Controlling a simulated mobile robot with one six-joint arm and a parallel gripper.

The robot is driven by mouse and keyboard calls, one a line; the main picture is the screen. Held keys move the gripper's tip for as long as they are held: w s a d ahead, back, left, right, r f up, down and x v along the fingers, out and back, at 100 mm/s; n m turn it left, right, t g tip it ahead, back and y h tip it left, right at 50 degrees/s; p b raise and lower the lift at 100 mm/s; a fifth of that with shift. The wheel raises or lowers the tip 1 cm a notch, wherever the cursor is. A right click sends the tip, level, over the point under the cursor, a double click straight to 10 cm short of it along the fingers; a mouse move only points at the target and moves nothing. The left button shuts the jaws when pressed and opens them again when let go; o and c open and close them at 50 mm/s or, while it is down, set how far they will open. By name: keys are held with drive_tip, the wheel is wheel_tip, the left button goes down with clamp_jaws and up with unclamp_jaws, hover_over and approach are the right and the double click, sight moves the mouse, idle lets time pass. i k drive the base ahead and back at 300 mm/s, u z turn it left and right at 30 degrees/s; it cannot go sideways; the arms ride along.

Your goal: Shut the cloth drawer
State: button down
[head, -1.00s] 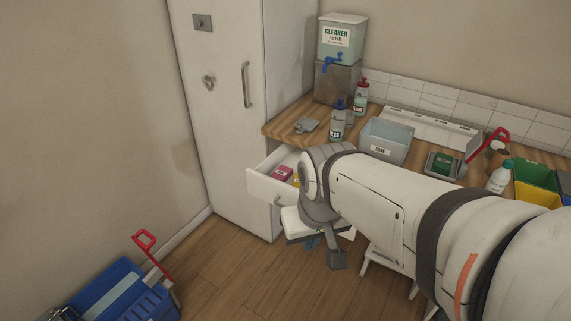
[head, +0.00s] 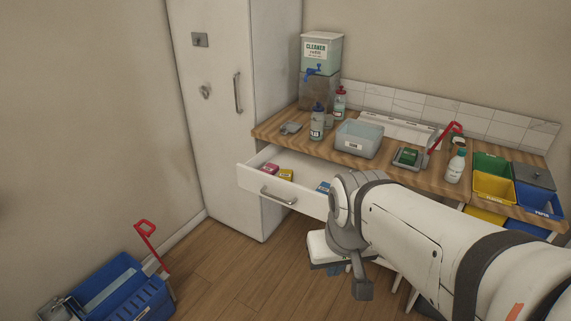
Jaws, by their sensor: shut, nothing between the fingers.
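The cloth drawer (head: 258,183) is pulled out from under the wooden counter, with a white front and a grey bar handle (head: 278,197). A pink packet (head: 269,168), a yellow packet (head: 286,174) and a blue packet (head: 323,187) lie inside it. My arm hides the drawer's right end. My gripper (head: 334,270) hangs in front of and below the drawer's right part, shut and empty. Its fingertips are small and partly hidden by my wrist. I see no contact with the handle.
A tall white cabinet (head: 217,120) stands just left of the drawer. The counter (head: 300,145) carries bottles, a grey bin (head: 359,139) and a cleaner dispenser (head: 321,60). A blue mop bucket (head: 115,295) stands at lower left. The floor (head: 235,265) before the drawer is clear.

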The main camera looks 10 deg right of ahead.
sight(301, 195)
drive_tip(key=z, duration=0.1)
drive_tip(key=i, duration=1)
